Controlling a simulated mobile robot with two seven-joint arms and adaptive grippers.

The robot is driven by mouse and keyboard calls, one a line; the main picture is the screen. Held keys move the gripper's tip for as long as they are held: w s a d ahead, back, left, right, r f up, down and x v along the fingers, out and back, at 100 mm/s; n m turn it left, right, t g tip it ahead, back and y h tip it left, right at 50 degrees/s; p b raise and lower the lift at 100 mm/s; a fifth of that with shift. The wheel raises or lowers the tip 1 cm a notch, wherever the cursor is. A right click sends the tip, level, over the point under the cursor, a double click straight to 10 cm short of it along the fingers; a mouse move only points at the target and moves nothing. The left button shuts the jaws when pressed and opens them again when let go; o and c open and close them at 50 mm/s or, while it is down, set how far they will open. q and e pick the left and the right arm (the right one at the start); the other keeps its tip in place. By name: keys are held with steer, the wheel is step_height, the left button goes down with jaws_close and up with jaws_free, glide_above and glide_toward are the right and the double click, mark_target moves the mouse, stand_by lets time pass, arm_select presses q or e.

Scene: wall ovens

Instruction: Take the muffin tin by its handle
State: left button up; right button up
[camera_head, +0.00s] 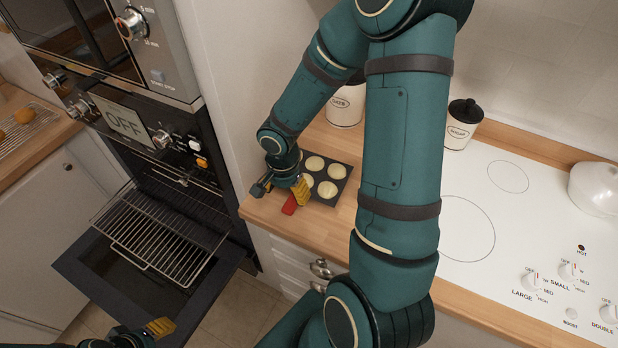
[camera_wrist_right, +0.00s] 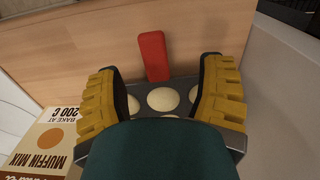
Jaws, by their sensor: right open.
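The dark muffin tin (camera_head: 343,182) with pale batter in its cups lies on the wooden counter, partly hidden by my right arm. Its red handle (camera_head: 290,205) points toward the counter's front edge. The handle also shows in the right wrist view (camera_wrist_right: 153,56), beyond and between the fingertips. My right gripper (camera_head: 281,190) is open and empty. Its yellow-padded fingers (camera_wrist_right: 160,88) are spread on either side above the tin's handle end, apart from the handle. My left gripper (camera_head: 143,332) shows only partly at the bottom left, and its opening is unclear.
The oven door (camera_head: 120,285) hangs open with a wire rack (camera_head: 165,240) pulled out. Canisters (camera_head: 463,124) stand behind. A white cooktop (camera_head: 510,230) lies right. A muffin mix box (camera_wrist_right: 42,145) is beside the tin in the wrist view.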

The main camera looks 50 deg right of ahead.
mark_target(290, 204)
steer(key=f, duration=0.6)
steer(key=shift+s+d+f+b, duration=0.25)
steer(key=shift+s+b, duration=0.1)
steer(key=shift+b, duration=0.05)
jaws_close()
